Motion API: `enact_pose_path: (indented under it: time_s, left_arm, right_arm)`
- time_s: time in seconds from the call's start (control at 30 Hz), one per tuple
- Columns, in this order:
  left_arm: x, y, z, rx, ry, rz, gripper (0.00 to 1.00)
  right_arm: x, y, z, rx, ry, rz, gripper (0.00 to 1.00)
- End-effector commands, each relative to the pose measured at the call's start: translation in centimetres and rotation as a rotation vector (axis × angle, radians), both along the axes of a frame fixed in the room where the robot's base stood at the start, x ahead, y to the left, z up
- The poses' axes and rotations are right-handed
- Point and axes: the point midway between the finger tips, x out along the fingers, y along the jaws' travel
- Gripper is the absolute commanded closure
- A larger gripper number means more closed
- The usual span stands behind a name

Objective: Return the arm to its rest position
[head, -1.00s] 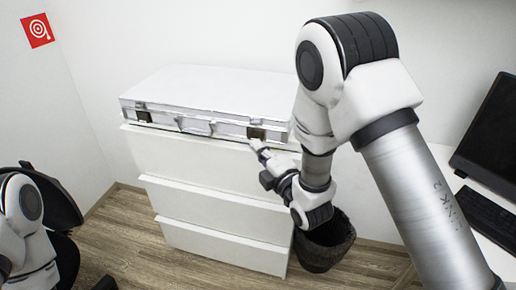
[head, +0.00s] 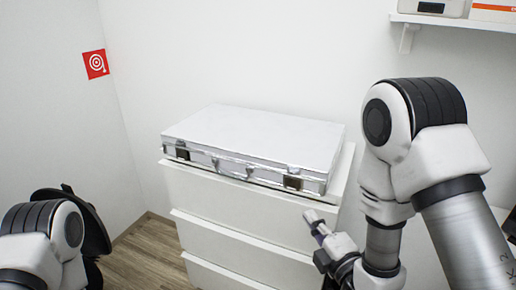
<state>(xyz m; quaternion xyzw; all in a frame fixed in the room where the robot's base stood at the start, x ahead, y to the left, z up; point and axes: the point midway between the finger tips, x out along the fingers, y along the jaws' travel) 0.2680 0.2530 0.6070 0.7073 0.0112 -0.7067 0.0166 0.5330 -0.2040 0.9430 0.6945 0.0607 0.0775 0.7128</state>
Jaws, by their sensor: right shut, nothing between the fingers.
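My right arm (head: 385,215) comes in from the right and bends down. Its gripper (head: 313,217) is shut and empty, in front of the upper right part of the white drawer cabinet (head: 215,200). It shows below and to the right of the right latch of a silver-white case (head: 255,135), apart from it. The case lies flat and closed on the cabinet top. Part of my left arm (head: 45,235) shows at the lower left; its gripper is out of view.
A wall shelf (head: 455,22) with boxes is at the upper right. A red sign (head: 95,64) hangs on the left wall. A black chair back (head: 85,215) is partly hidden behind my left arm. Bare wooden floor (head: 145,255) shows left of the cabinet.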

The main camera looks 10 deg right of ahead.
Motion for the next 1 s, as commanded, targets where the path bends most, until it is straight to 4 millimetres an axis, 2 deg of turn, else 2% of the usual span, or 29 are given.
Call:
enact_pose_path:
  time_s: [0.07,0.13,0.17,0.23,0.3,0.37,0.4,0.47,0.5,0.6,0.7,0.8,1.0]
  left_arm:
    - [0.0,0.0,1.0,0.000,0.000,0.000,0.60]
    - [0.0,0.0,2.2,0.000,0.000,0.000,0.60]
    - [0.0,0.0,2.6,0.000,0.000,0.000,0.60]
    - [0.0,0.0,3.4,0.000,-0.001,0.000,0.60]
    - [0.0,0.0,4.1,0.000,-0.001,0.000,0.60]
    - [0.0,0.0,4.5,0.000,0.000,0.000,0.60]
    - [0.0,0.0,4.7,0.000,0.000,0.000,0.60]
    - [0.0,0.0,4.8,0.000,0.000,0.000,0.60]
    - [0.0,0.0,4.6,0.000,0.000,0.000,0.60]
    - [0.0,0.0,4.5,0.000,0.000,0.000,0.60]
    - [0.0,0.0,4.5,0.000,0.000,0.000,0.60]
    - [0.0,0.0,4.5,0.000,0.000,0.000,0.60]
    - [0.0,0.0,4.5,0.000,0.000,0.000,0.60]
  right_arm:
    - [-0.7,-0.2,-2.0,0.003,0.066,-0.004,1.00]
    - [-2.0,-0.6,-5.5,0.006,0.170,-0.020,1.00]
    - [-2.7,-0.9,-7.6,0.008,0.238,-0.031,1.00]
    - [-5.2,-1.7,-13.1,0.083,0.456,-0.078,1.00]
    - [-8.7,-2.5,-18.4,0.235,0.708,-0.175,1.00]
    - [-12.4,-3.3,-22.5,0.395,0.922,-0.309,1.00]
    - [-15.3,-3.8,-24.8,0.515,1.060,-0.436,1.00]
    - [-19.1,-4.3,-27.2,0.695,1.220,-0.654,1.00]
    - [-21.0,-4.6,-28.1,0.802,1.289,-0.802,1.00]
    - [-24.6,-4.9,-29.0,1.011,1.366,-1.129,1.00]
    - [-26.4,-4.9,-29.1,1.129,1.370,-1.330,1.00]
    - [-26.7,-4.9,-29.1,1.181,1.351,-1.389,1.00]
    - [-26.6,-4.9,-29.1,1.186,1.346,-1.388,1.00]
